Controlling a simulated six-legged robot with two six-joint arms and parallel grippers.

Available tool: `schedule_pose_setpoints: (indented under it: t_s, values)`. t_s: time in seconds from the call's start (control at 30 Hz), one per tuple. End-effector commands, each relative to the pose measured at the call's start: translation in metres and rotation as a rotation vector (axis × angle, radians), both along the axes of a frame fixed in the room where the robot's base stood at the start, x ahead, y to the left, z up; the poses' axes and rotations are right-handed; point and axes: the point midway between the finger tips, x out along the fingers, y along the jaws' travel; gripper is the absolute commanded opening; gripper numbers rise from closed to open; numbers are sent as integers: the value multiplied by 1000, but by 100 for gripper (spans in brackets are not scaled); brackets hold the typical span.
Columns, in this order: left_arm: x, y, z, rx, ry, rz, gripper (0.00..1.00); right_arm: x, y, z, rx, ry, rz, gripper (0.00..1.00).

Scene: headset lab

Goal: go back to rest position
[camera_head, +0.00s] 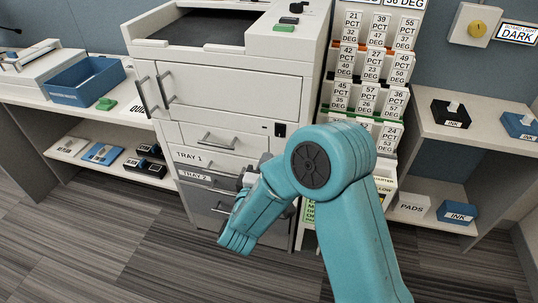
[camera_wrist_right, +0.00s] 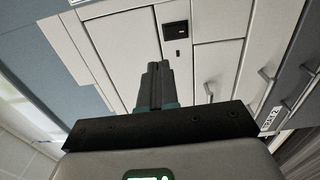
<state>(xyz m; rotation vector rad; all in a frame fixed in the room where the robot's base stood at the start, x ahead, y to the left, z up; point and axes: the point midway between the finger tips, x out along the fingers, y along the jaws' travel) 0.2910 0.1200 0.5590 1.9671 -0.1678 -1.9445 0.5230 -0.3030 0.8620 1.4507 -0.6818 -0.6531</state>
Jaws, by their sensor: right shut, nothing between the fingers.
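My right arm, teal, reaches in from the bottom right of the head view. Its gripper (camera_head: 246,178) is in front of the white printer cabinet (camera_head: 235,92), near the drawers labelled TRAY 1 and TRAY 2; the arm partly hides it. In the right wrist view the two dark fingers of the right gripper (camera_wrist_right: 158,68) are together, with nothing between them. They point at the cabinet front (camera_wrist_right: 130,45), beside a small black panel (camera_wrist_right: 176,28). I cannot tell from the pictures how far they are from it. My left gripper does not show in the head view.
A rack of number cards (camera_head: 373,60) stands right of the cabinet. The striped floor (camera_head: 120,240) is clear in front.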

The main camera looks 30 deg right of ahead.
Motion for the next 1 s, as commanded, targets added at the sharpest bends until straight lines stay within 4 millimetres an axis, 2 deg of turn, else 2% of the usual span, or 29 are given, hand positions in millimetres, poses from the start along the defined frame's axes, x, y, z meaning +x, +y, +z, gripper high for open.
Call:
schedule_pose_setpoints:
  t_s: [0.57,0.67,0.77,0.83,0.87,0.9,1.0]
  values:
    - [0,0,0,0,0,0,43,-3,4,0,0,1,-1,0]
    - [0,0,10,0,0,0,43,-5,-3,5,0,12,-16,0]
    - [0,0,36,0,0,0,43,-14,-21,1,-6,82,-49,0]
    - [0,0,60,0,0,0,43,-20,-23,-20,26,189,18,0]
    - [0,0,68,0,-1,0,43,-22,-17,-40,106,222,81,0]
    - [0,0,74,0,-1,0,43,-25,-6,-67,235,246,149,0]
    - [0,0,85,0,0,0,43,-44,31,-122,598,291,252,0]
